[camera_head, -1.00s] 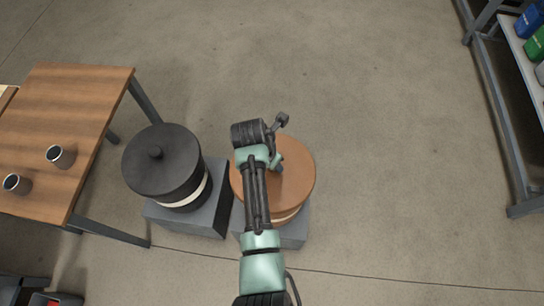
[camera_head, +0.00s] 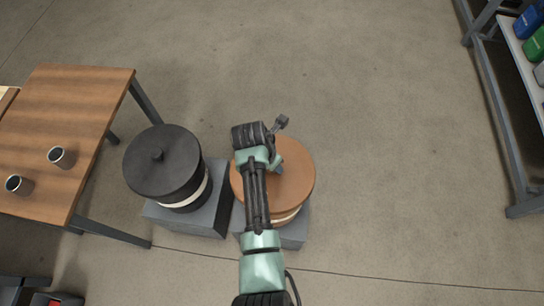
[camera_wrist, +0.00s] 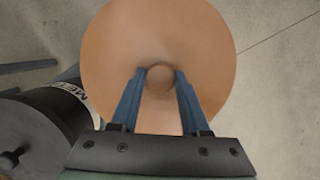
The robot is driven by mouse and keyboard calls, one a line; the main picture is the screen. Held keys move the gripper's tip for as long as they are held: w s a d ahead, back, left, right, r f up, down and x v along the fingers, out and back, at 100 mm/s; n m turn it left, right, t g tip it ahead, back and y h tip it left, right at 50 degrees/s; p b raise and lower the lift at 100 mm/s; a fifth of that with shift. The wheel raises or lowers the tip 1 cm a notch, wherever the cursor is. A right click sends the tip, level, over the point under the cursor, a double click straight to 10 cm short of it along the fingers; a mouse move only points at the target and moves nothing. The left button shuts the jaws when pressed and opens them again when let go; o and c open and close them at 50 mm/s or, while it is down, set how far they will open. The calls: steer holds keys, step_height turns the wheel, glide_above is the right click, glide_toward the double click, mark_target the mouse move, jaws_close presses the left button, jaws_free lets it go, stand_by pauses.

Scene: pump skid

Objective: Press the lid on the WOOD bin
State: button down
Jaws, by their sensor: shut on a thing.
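The orange-brown lid (camera_head: 298,172) lies on a round bin standing on a grey block (camera_head: 294,236), with a pale band (camera_head: 287,219) showing under the lid's rim. No lettering on this bin is readable. In the wrist view the lid (camera_wrist: 158,40) fills the middle. My gripper (camera_wrist: 160,80) is shut on the lid's round knob (camera_wrist: 160,79), one blue finger on each side. In the head view my arm hides the knob and much of the lid's left side.
A black bin with a black knobbed lid (camera_head: 160,160) stands close on the left; partly readable letters (camera_wrist: 68,92) show on it in the wrist view. A wooden table (camera_head: 70,110) with two cups is farther left. A shelf (camera_head: 500,110) stands right. Floor between is clear.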

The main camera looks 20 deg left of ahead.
jaws_free()
stand_by(0.6)
steer(key=shift+r+p, duration=3.6)
steer(key=shift+p, duration=0.4)
steer(key=shift+f, duration=0.1)
jaws_close()
